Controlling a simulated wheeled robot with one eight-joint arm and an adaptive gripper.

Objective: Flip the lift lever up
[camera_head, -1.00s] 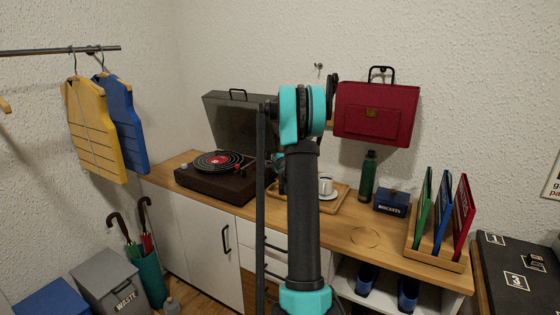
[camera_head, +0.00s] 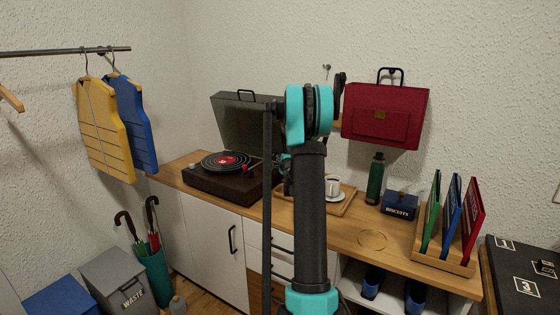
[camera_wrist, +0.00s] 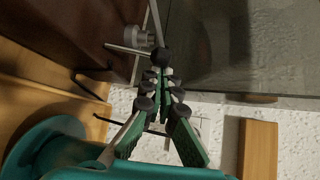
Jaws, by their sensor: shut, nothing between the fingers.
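The record player (camera_head: 232,185) stands on the wooden sideboard, with a black record, a red label and its dark lid (camera_head: 240,120) raised. In the wrist view, part of its dark body (camera_wrist: 95,25) is at the upper left. A silver pivot (camera_wrist: 138,36) and a thin pale rod (camera_wrist: 125,50) stick out there. I cannot tell for certain which piece is the lift lever. My gripper (camera_wrist: 162,62) is shut and empty, its tips close by the pivot and rod. Contact is unclear. In the head view my arm hides the player's right end and most of the gripper.
The raised lid stands close beside my fingertips. A tray (camera_head: 345,205) with a white cup (camera_head: 333,187) is right of my arm. A green bottle (camera_head: 375,180), a biscuit box (camera_head: 400,204) and a red case (camera_head: 385,115) on the wall are farther right.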

